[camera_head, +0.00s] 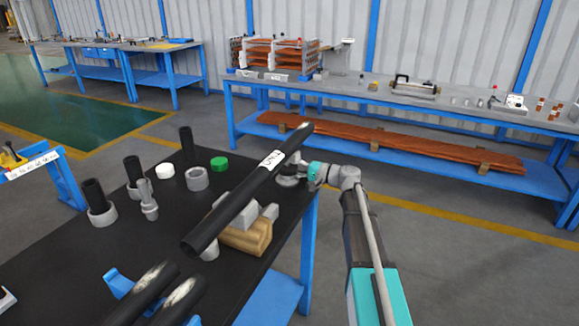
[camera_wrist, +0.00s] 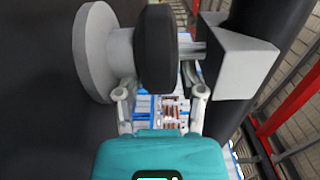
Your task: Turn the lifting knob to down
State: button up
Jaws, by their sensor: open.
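A dark round knob (camera_wrist: 157,45) with a pale grey disc (camera_wrist: 92,52) on its left fills the upper middle of the wrist view; I take it to be the lifting knob. My gripper (camera_wrist: 160,95) is open, with one fingertip at each side of the knob's lower edge. I cannot tell whether they touch it. A grey angled block (camera_wrist: 238,62) stands to the right of the knob. In the head view my gripper (camera_head: 290,180) is at the table's right edge, beside the long black tube (camera_head: 228,212). The knob cannot be made out there.
The tube lies slanted over a tan and grey support (camera_head: 248,236) on the black table (camera_head: 70,258). Short tubes, grey fittings (camera_head: 196,179) and a green cap (camera_head: 219,163) stand at left. A blue workbench (camera_head: 240,92) stands behind. Open floor lies right of the table.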

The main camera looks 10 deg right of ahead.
jog(key=shift+x, duration=1.25)
grip_shut()
